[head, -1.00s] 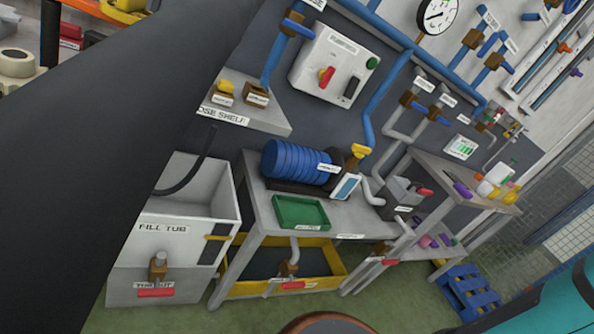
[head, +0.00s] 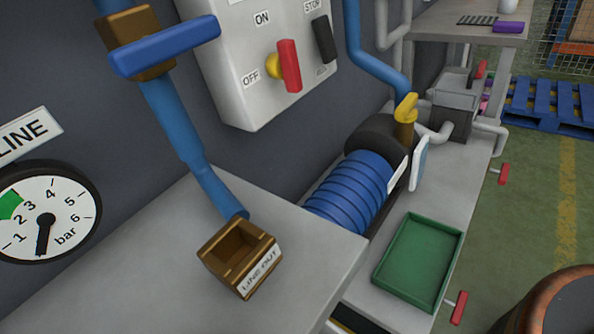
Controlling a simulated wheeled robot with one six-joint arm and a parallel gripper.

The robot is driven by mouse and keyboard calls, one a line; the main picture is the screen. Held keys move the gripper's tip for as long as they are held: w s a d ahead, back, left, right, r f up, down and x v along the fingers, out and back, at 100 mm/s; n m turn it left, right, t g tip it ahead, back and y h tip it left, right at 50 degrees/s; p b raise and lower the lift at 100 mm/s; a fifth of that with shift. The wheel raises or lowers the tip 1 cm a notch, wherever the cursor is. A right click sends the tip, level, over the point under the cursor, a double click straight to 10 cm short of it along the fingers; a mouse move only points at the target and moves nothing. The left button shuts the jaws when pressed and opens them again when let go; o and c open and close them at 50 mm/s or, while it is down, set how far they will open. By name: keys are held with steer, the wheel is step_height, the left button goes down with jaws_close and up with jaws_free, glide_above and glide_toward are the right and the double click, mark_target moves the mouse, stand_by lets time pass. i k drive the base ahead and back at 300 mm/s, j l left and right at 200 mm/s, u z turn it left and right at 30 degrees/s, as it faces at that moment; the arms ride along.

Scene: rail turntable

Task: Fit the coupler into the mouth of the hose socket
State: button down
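A brass-coloured block (head: 240,257) labelled "LINE OUT" sits on the grey shelf (head: 140,270), with a square open mouth facing up. A blue pipe (head: 185,130) comes down to its back edge. I cannot tell whether this block is the hose socket of the task. I see no coupler that I can identify. My gripper is not in view, so what it holds is hidden.
A control box (head: 255,75) with a red switch and a gauge (head: 45,215) are on the wall. Below right are a blue ribbed pump (head: 350,190) and a green tray (head: 420,262) on a bench. A brown rounded thing (head: 535,315) shows at the lower right.

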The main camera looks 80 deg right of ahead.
mark_target(244, 262)
steer(key=i+j+z, duration=0.1)
steer(key=z, duration=0.25)
steer(key=j+z, duration=0.4)
steer(key=i+j+z, duration=0.1)
steer(key=j+z, duration=0.25)
steer(key=j, duration=0.45)
steer(key=i+j, duration=0.1)
steer(key=j, duration=0.35)
